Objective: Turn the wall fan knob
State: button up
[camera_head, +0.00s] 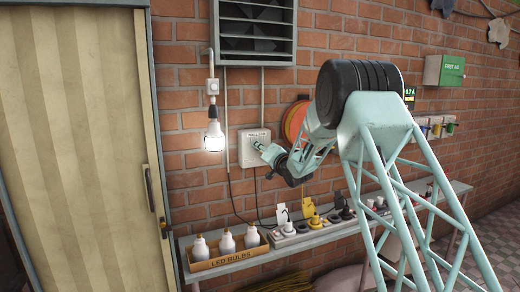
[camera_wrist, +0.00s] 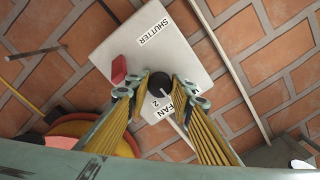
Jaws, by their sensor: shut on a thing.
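The white wall box (camera_head: 246,160) is mounted on the brick wall and carries a label that seems to read "WALL FAN". In the wrist view the same white box (camera_wrist: 135,48) looks tilted, with "SHUTTER" and "FAN" labels and a red switch (camera_wrist: 119,69). The round black knob (camera_wrist: 160,83) has a light pointer line and a "2" mark close to it. My gripper (camera_wrist: 161,92) is shut on the knob, with one finger on each side. In the head view my gripper (camera_head: 260,147) is against the box front and the knob is hidden.
The louvred wall fan (camera_head: 256,32) is above the box. A lit bulb (camera_head: 214,138) hangs left of it. An orange disc (camera_head: 295,122) is behind my arm. Cables run along the wall.

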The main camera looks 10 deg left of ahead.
jog(key=o, duration=0.9)
jog(key=shift+c, duration=0.2)
jog(key=shift+n+b, duration=0.3)
jog(key=shift+n, duration=0.2)
jog(key=shift+d+f+n+b, duration=0.1)
jog(key=shift+n+b, duration=2)
jog(key=shift+n, duration=1.6)
jog(key=shift+n, duration=0.3)
